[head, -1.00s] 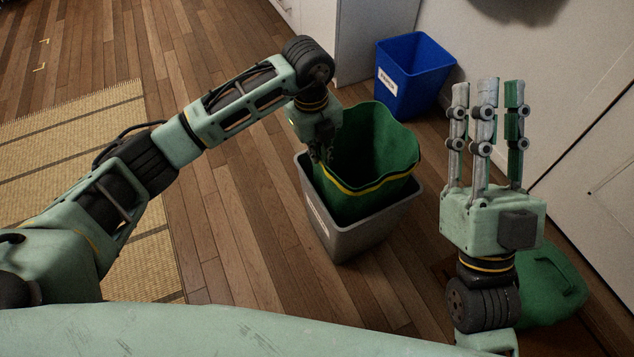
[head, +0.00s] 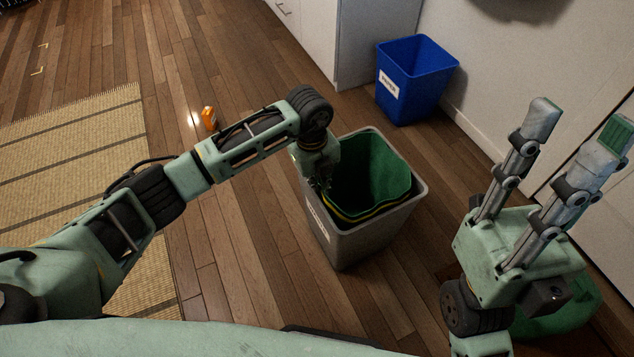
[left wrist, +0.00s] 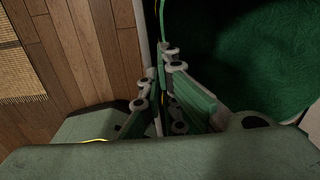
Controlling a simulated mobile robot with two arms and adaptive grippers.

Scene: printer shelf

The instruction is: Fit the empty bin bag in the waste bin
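The green bin bag (head: 372,172) sits open inside the grey waste bin (head: 375,232), its yellow band low along the front. Its upper edge lies at about the bin's rim. My left gripper (head: 322,186) points down at the bin's left rim. In the left wrist view, the left gripper's fingers (left wrist: 166,85) are closed together at the edge of the bag (left wrist: 245,50) and appear to pinch it; the exact contact is partly hidden. My right gripper (head: 580,125) is raised to the right of the bin, fingers up, spread and empty.
A blue paper bin (head: 425,85) stands behind, near the wall and white cabinet (head: 370,35). A green rounded object (head: 565,310) lies on the floor behind my right gripper. A small orange item (head: 209,118) is on the floor. A straw mat (head: 70,165) lies left.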

